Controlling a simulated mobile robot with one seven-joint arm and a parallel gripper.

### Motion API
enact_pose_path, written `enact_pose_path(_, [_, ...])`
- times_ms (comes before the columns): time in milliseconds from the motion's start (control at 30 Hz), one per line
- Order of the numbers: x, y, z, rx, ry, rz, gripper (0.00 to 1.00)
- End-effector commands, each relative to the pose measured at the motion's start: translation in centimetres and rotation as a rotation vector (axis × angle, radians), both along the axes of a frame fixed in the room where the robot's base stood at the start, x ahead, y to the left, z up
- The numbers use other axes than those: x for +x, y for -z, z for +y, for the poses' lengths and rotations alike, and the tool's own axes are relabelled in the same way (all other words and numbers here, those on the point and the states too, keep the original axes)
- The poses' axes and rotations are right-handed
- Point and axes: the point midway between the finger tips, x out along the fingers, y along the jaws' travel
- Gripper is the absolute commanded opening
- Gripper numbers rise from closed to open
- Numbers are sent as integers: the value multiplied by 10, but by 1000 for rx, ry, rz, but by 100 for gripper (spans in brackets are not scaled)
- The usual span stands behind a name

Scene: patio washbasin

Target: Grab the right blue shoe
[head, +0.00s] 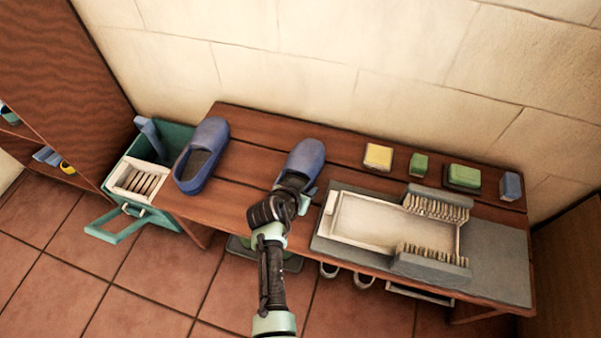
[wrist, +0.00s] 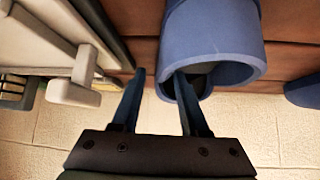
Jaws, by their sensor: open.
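The right blue shoe (head: 304,158) lies on the wooden bench, toe toward the wall, its near end largely hidden by my gripper (head: 297,192). In the wrist view the same shoe (wrist: 215,35) fills the top middle, with its dark opening facing my gripper (wrist: 161,76). My jaws are apart. One finger overlaps the shoe's opening and the other is outside its side, with the shoe's side edge between them in the picture. I cannot tell whether they touch it. The left blue shoe (head: 201,155) lies apart at the bench's left end; its edge shows in the wrist view (wrist: 303,90).
The bench (head: 255,163) stands against a stone wall. Right of the shoe is a grey mat (head: 500,262) with a white tray (head: 355,222) and brushes (head: 432,262). A yellow sponge (head: 378,156) and several small blocks sit behind. A green bin (head: 170,140) stands at left.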

Motion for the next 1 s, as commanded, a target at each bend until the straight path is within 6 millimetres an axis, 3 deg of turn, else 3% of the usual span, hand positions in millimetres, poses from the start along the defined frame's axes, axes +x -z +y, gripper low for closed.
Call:
enact_pose_path(200, [0, 0, 0, 0, 0, 0, 44])
enact_pose_path(467, [0, 0, 0, 0, 0, 0, 0])
enact_pose_path(1000, [0, 0, 0, 0, -1, 0, 0])
